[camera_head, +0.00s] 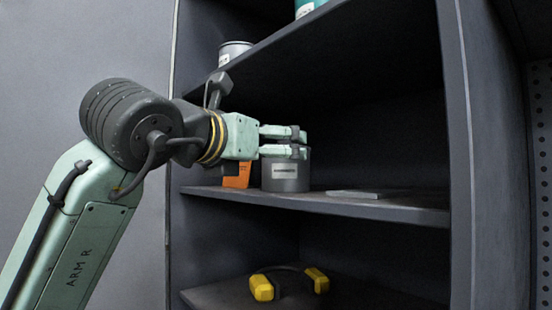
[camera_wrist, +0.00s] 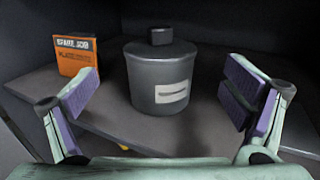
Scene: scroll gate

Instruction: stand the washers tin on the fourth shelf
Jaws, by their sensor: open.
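A grey lidded tin (camera_head: 285,172) with a pale label stands upright on the middle shelf (camera_head: 400,212). The label is too small to read. In the wrist view the tin (camera_wrist: 160,80) has a dark knob on its lid and stands ahead of my gripper, between the lines of its two fingers. My gripper (camera_head: 302,142) is open at the height of the tin's upper part. In the wrist view its fingers (camera_wrist: 160,108) are spread wide with nothing held between them. Another grey tin (camera_head: 234,52) with a label stands on the upper shelf.
An orange box (camera_head: 237,175) stands just left of the tin; it also shows in the wrist view (camera_wrist: 76,60). A flat grey piece (camera_head: 362,194) lies to the right. Yellow-cupped earmuffs (camera_head: 288,283) lie on the lower shelf. A teal object (camera_head: 308,7) is on the upper shelf.

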